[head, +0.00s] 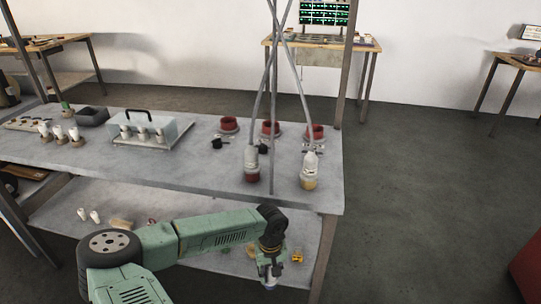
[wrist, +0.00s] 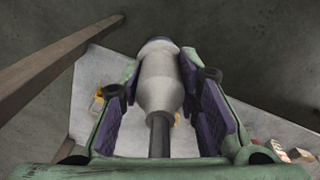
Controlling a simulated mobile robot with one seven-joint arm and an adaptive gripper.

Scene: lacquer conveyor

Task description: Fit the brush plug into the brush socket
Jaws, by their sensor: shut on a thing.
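My gripper (head: 269,272) is below the tabletop's front edge, near the lower shelf. It is shut on a pale grey plug (wrist: 158,80), which lies between its purple pads in the wrist view (wrist: 160,70). This plug has a bluish far end and a dark cable at its near end. Two other pale plugs hang on cables over the table: one has a red end (head: 252,164), the other a yellow end (head: 309,170). Three red round fittings stand at the back right of the tabletop: left (head: 228,124), middle (head: 270,129), right (head: 315,131). I cannot tell which is the brush socket.
The grey table (head: 190,178) has a lower shelf (head: 170,207) with small loose parts. A handled case (head: 150,130), a dark tray (head: 92,116) and several white-topped pieces (head: 58,132) stand at left. Cables and a frame post (head: 346,65) rise at the right.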

